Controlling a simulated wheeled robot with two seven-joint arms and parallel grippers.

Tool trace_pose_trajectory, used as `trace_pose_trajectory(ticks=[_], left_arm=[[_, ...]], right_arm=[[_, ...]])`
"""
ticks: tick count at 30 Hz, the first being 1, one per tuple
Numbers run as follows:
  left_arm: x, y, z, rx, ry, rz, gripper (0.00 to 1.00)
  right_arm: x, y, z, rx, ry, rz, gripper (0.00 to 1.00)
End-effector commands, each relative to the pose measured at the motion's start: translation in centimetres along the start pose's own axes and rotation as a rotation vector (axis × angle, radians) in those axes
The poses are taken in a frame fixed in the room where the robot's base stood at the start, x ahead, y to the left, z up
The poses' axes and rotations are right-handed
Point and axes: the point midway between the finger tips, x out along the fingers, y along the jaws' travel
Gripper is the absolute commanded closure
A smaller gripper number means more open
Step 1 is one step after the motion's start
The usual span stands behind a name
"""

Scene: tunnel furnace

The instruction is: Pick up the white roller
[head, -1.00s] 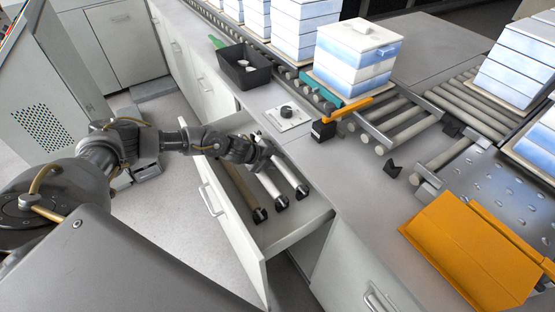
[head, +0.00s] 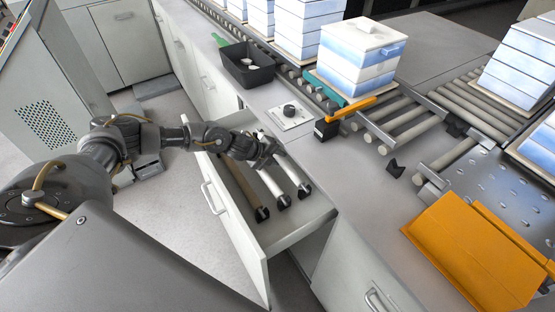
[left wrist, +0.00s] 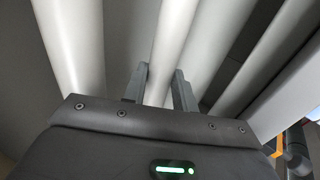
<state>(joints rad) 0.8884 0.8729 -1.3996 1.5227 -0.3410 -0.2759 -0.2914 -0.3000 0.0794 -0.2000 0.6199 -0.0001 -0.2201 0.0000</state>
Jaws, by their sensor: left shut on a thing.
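A drawer (head: 312,222) stands open, holding a brown roller (head: 240,183) at the left and two white rollers with black ends, one in the middle (head: 271,184) and one at the right (head: 293,172). Other long pale shapes lie to both sides. The gripper partly hides the rollers' far ends in the head view. My right gripper is out of view.
The counter edge runs along the drawer's right side. A roller conveyor (head: 405,124) carries white-blue boxes (head: 356,55).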

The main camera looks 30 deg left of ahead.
Motion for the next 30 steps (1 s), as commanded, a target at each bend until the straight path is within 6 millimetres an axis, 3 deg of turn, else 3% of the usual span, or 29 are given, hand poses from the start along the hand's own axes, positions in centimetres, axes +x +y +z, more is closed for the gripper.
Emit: trace_pose_trajectory(ticks=[5, 15, 24, 30], left_arm=[[-1.7, -1.8, 0.1, 0.002, -0.001, -0.007, 1.00], [-9.3, -2.3, 0.7, 0.002, -0.003, -0.005, 1.00], [-15.5, 0.3, 1.3, 0.001, -0.004, -0.002, 1.00], [-17.8, 1.0, 1.4, 0.000, -0.002, -0.003, 1.00]], right_arm=[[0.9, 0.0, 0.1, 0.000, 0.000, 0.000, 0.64], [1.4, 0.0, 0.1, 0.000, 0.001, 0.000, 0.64], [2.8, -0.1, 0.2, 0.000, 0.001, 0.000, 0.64], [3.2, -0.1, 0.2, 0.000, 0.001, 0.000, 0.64]])
